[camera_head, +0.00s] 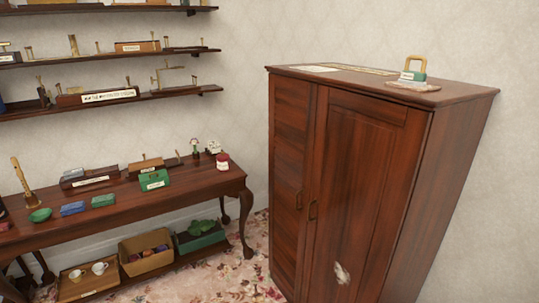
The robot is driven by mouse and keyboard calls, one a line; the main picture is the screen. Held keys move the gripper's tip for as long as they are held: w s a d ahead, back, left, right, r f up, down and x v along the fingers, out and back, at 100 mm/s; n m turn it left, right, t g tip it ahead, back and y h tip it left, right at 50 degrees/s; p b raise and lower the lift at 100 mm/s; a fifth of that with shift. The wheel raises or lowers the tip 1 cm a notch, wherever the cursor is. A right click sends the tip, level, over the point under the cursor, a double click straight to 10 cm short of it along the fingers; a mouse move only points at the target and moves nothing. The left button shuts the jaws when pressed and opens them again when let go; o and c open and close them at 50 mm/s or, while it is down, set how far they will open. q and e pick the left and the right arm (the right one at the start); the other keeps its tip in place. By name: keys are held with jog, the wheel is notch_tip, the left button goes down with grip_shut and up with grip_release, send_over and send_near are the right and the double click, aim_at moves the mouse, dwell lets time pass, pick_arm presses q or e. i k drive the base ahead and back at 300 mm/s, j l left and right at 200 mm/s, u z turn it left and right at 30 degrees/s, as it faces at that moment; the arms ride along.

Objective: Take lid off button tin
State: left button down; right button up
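Neither of my grippers is in view. No container can be surely told as the button tin at this size. A small red container (222,161) with a pale label stands upright at the right end of the dark wooden side table (215,182). Its top looks whitish, but I cannot tell whether that is a lid. A green box (154,180) with a pale label sits further left on the same table.
A tall wooden cabinet (365,180) with shut doors fills the right side. Wall shelves (150,97) hang above the table. A cardboard box (146,253), a green bin (200,237) and a cup tray (90,280) are below it. Patterned floor shows between table and cabinet.

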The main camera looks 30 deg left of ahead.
aim_at(223, 156)
jog(key=u, duration=1.35)
jog(key=i+u, duration=0.1)
jog(key=i, duration=0.45)
jog(key=i+u, duration=0.15)
jog(key=i, duration=0.4)
jog(key=i+u, duration=0.1)
jog(key=i, duration=0.45)
jog(key=i+l+u, duration=0.15)
jog(key=i, duration=0.4)
jog(key=i+l+u, duration=0.1)
jog(key=i, duration=0.45)
jog(key=i+l+u, duration=0.15)
jog(key=i, duration=0.4)
jog(key=i+l+u, duration=0.1)
jog(key=i+l, duration=0.2)
jog(key=i, duration=0.2)
